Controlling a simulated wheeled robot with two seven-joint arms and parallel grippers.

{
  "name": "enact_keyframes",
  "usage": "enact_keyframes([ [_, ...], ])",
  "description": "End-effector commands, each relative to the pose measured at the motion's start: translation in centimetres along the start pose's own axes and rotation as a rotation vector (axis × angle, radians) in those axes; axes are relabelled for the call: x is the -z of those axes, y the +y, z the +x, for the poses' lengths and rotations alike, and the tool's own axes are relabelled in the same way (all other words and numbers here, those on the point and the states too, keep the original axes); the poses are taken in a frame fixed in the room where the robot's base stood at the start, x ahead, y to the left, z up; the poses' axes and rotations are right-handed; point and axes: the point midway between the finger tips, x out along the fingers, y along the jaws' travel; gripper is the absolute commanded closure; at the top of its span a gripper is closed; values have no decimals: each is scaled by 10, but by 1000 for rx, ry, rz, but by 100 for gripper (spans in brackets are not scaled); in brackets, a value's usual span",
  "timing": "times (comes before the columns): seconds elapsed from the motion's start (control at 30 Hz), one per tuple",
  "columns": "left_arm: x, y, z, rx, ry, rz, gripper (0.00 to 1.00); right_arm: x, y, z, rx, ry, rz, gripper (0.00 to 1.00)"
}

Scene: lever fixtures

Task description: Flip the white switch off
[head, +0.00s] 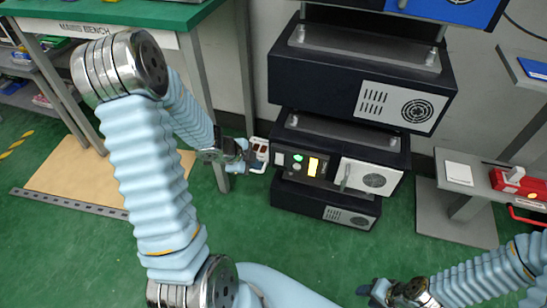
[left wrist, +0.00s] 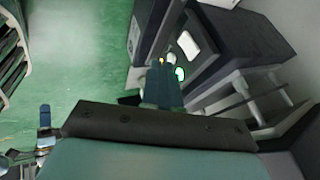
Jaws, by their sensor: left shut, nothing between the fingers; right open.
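A small white fixture with dark red parts (head: 259,148), which may be the white switch, is at the left side of the middle black unit in the head view. Its lever position is too small to tell. My left gripper (head: 250,158) is shut and empty, right beside this fixture; I cannot tell whether it touches. In the left wrist view its closed dark fingers (left wrist: 163,80) point toward the unit's front panel and partly cover it. My right gripper (head: 374,289) is open and empty, low in the head view, away from the units.
The middle black unit (head: 336,138) has a green light (head: 298,157), a lit yellow display (head: 313,166) and a white vented door (head: 369,178). A red device with a white part (head: 519,183) stands on the right bench. A green-topped bench (head: 120,12) is at the left.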

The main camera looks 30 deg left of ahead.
Motion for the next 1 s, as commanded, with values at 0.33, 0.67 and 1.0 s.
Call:
enact_keyframes([
  [0.33,0,2,14,-1,2,-3,100,0,4,8,-1,0,1,57],
  [0.67,-2,4,82,-3,2,-3,100,0,19,42,-5,4,6,57],
  [1.0,1,-26,116,-2,1,-2,100,1,15,32,-5,5,6,57],
])
